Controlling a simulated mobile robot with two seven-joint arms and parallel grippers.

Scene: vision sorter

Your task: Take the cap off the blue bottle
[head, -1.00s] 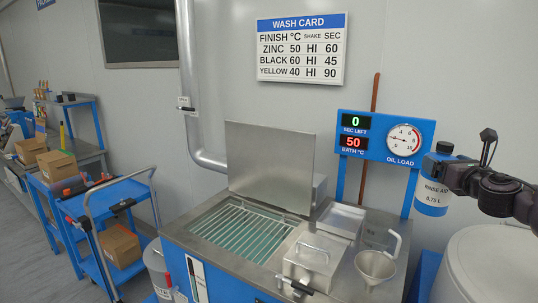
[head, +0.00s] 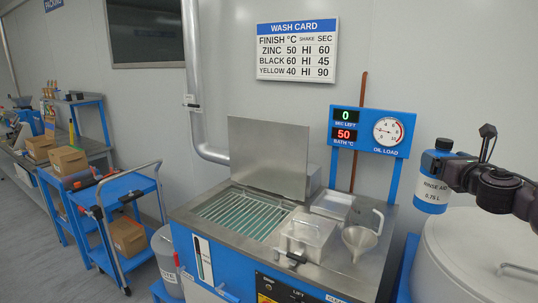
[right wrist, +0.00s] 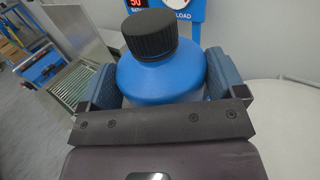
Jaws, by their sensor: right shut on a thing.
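The blue bottle (head: 432,187) is upright in the air at the right of the head view, with a white label reading "RINSE AID 0.75 L". Its black ribbed cap (head: 444,144) sits on the neck. My right gripper (head: 450,175) is shut on the bottle's body from the right. In the right wrist view the blue shoulder of the bottle (right wrist: 160,76) shows between the two finger pads (right wrist: 155,85), with the black cap (right wrist: 149,34) on top. My left gripper is not in view.
A white drum (head: 480,245) is below my right arm. A blue cart (head: 118,190) stands far left.

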